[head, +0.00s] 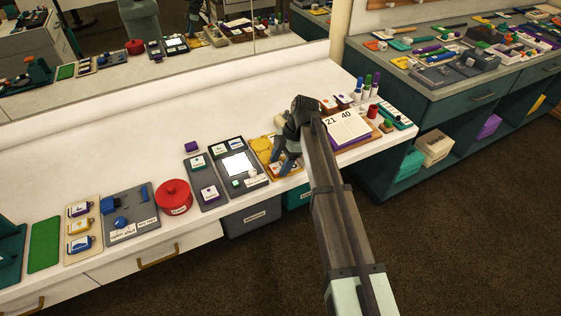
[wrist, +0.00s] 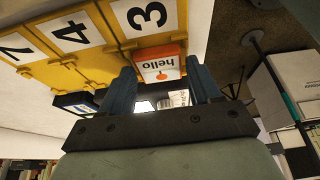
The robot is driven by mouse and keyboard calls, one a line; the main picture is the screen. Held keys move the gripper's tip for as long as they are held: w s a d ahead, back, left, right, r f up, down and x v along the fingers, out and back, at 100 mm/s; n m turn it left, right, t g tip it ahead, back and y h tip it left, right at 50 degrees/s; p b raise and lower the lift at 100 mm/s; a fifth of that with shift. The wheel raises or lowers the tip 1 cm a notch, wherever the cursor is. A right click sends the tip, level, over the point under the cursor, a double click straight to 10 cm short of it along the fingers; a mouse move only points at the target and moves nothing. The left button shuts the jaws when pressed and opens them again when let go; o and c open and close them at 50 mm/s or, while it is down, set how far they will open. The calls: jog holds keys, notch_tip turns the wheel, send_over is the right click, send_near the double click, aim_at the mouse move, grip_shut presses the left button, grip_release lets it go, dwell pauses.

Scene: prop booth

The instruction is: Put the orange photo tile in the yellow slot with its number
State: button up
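The orange photo tile (wrist: 162,66) has a white face marked "hello", upside down in the wrist view, with an orange picture and orange edge. It lies just ahead of and between my gripper's (wrist: 160,75) fingertips. The fingers stand apart, with narrow gaps to the tile's near corners; contact farther up cannot be told. The yellow rack (wrist: 90,62) carries number cards 3, 4 and 7; the tile is beside the 3 section. In the head view my gripper (head: 280,160) points down over the rack (head: 262,144) and partly hides it.
A dark blue tile (wrist: 77,104) sits by the rack, partly behind a finger. Left of the rack is a dark tray with a white panel (head: 238,165). A calendar board (head: 347,129) marked 21 and 40 is right of my arm. The counter's front edge is close.

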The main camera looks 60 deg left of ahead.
jog(key=o, duration=0.3)
jog(key=shift+o, duration=0.2)
jog(key=v, duration=1.4)
jog(key=shift+f, duration=0.1)
